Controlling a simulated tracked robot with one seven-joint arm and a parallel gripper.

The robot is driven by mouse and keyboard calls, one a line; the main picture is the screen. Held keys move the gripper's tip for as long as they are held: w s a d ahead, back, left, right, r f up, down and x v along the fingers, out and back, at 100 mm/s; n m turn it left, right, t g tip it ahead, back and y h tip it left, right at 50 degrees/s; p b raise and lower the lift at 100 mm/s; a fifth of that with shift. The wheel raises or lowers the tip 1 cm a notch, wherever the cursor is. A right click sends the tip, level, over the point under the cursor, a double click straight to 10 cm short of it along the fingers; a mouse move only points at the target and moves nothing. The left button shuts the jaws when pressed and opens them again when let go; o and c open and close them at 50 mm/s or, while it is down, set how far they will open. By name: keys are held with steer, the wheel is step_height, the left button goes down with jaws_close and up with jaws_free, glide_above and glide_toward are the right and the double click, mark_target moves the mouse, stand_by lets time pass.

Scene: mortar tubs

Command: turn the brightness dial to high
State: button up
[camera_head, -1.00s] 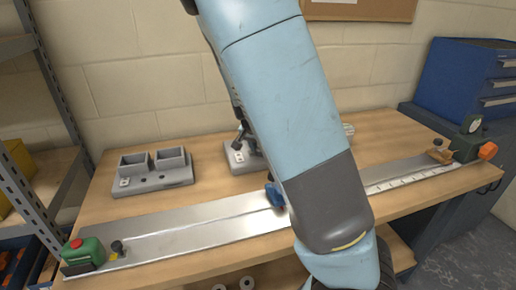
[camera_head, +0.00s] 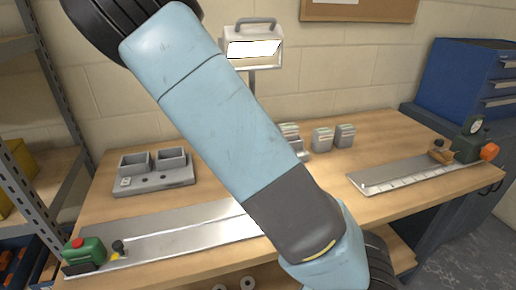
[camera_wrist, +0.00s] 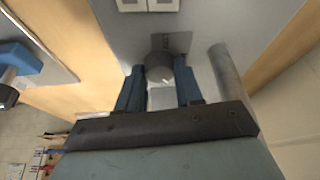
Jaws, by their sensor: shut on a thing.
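The dark round brightness dial (camera_wrist: 159,68) sits on a grey surface with a small label plate behind it, in the wrist view. My gripper (camera_wrist: 160,88) has its two blue fingers on either side of the dial, shut on it. The dial's marks are too small to read. My arm hides the lamp's foot, the dial and my gripper in the head view.
A grey post (camera_wrist: 226,72) rises close to the right of my fingers. White switches (camera_wrist: 148,5) lie beyond the dial. A grey double holder (camera_head: 150,175) stands at left on the bench (camera_head: 400,140). Small grey blocks (camera_head: 333,137) stand at the back. A metal rail (camera_head: 170,235) runs along the front.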

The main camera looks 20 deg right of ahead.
steer(key=shift+a, duration=0.15)
stand_by(0.3)
steer(key=o, duration=1)
steer(key=shift+r, duration=0.1)
steer(key=v, duration=1.3)
steer(key=shift+r, duration=0.25)
steer(key=shift+w, duration=0.1)
